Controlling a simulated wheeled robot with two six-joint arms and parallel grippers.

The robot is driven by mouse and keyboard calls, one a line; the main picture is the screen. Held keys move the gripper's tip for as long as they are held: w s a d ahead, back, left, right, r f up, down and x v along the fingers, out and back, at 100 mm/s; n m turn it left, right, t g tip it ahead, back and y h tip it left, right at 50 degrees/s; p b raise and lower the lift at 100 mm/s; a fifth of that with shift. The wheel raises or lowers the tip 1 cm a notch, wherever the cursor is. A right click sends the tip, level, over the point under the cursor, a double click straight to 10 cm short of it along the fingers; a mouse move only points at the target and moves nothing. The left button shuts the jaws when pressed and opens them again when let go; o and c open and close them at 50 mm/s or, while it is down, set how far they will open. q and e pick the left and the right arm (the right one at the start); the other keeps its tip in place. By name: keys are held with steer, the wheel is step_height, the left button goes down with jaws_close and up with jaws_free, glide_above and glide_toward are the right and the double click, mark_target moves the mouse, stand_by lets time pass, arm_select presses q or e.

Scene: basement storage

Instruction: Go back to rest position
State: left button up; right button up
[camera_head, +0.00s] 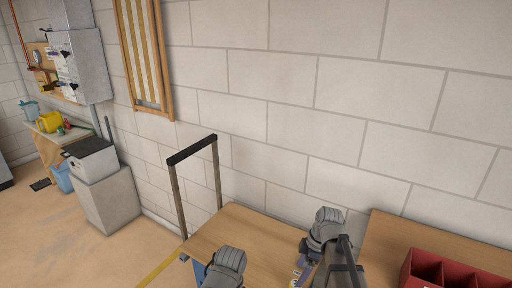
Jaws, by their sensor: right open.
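My right arm comes up from the bottom of the view, over the right end of a small wooden tabletop. My right gripper (345,266) shows as dark parts at the bottom edge, beside a grey rounded arm joint. It is open, and I see nothing held in it. A grey rounded joint of my left arm shows at the bottom centre, over the front part of the same tabletop. My left gripper itself does not show.
The wooden tabletop (245,229) belongs to a cart with an upright dark handle (192,150). A red divided bin (452,270) stands on a wooden surface (388,240) at right. A block wall (300,80) closes the back. Floor (110,262) is clear at left.

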steer(key=s+a+r+m+h+p, duration=0.4)
steer(key=s+a+r+m+p, duration=0.3)
steer(key=s+a+m, duration=0.4)
steer(key=shift+s+a+r+m, duration=0.25)
steer(key=shift+s+m, duration=0.15)
steer(key=shift+s, duration=0.5)
